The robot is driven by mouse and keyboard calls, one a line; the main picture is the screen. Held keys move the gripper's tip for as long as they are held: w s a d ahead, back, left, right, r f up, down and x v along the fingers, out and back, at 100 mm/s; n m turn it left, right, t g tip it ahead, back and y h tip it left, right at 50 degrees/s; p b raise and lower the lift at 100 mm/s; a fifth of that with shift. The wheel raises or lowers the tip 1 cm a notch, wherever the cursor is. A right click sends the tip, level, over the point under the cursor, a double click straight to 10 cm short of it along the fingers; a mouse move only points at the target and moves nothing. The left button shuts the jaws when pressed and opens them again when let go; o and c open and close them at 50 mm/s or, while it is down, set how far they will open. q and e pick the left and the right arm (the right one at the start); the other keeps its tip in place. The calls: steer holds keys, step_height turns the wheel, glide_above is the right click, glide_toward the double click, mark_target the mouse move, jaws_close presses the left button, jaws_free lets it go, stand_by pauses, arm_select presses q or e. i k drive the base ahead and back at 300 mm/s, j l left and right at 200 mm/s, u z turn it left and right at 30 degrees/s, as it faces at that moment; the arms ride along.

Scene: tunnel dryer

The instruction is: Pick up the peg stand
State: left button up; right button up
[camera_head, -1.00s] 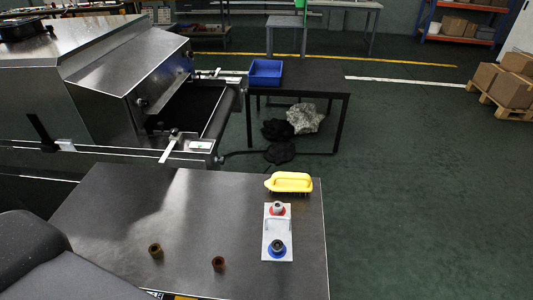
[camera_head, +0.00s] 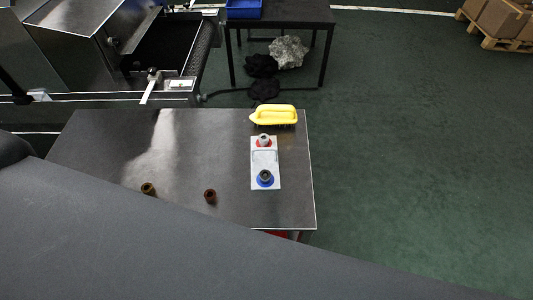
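The peg stand (camera_head: 265,157) is a pale grey plate lying on the dark metal table, near its right edge. A red ring with a grey nut-like piece (camera_head: 263,141) sits at its far end. A blue ring with a dark grey piece (camera_head: 265,178) sits at its near end. Neither gripper shows in the head view. A large dark grey surface, probably my own arm, fills the lower part of the picture and covers the table's near left side.
A yellow-handled brush (camera_head: 274,115) lies just beyond the stand. Two brown cylinders, a left one (camera_head: 148,189) and a right one (camera_head: 210,196), stand on the table (camera_head: 110,140) to the left. The dryer's conveyor (camera_head: 185,50) is behind.

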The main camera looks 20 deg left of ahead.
mark_target(262, 158)
steer(key=l+u, duration=0.15)
steer(key=u, duration=0.2)
steer(key=i+l+u, duration=0.1)
steer(key=u, duration=0.25)
steer(key=l+u, duration=0.2)
steer(key=u, duration=0.15)
steer(key=l+u, duration=0.2)
steer(key=l, duration=0.25)
steer(key=k+l+u, duration=0.2)
steer(key=l, duration=0.85)
steer(key=k+l+u, duration=0.1)
steer(key=l, duration=0.5)
